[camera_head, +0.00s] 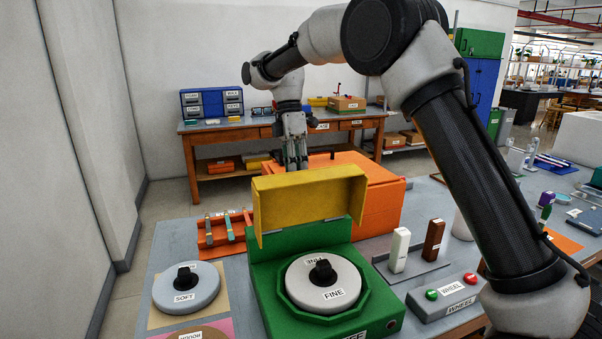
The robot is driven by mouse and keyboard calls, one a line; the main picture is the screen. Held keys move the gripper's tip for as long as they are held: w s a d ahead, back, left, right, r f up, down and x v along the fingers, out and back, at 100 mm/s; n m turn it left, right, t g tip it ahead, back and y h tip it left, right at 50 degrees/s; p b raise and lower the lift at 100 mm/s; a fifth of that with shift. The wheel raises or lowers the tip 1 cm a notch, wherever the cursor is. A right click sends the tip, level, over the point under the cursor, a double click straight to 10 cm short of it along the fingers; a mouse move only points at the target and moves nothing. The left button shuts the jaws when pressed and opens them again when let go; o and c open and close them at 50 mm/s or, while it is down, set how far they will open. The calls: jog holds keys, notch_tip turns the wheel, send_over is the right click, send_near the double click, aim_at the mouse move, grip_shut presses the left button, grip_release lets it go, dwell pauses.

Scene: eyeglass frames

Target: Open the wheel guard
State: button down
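The yellow wheel guard (310,197) stands raised at the back of the green wheel housing (262,297). The grey grinding wheel (325,299), labelled FINE with a black knob, lies uncovered in the housing. My gripper (295,165) points down behind the guard's top edge, over or near the orange box. I cannot tell whether it touches the guard. Its fingertips are partly hidden and too small to tell whether they are open or shut.
A large orange box (384,205) stands behind the guard. A SOFT wheel (186,288) lies at left, near an orange tray (224,231) of strips. At right are a WHEEL button box (446,297), a white block (399,250) and a brown block (433,241).

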jog(key=shift+w+a+f+g, duration=0.2)
jog(key=shift+w+f+g, duration=0.2)
jog(key=shift+w, duration=0.15)
jog(key=shift+w+a+f+g, duration=0.15)
jog(key=shift+w+f+g, duration=0.1)
jog(key=shift+w+g, duration=0.25)
jog(key=c, duration=1.5)
grip_release()
jog(key=shift+o, duration=0.2)
jog(key=shift+r, duration=0.1)
jog(key=shift+r, duration=0.1)
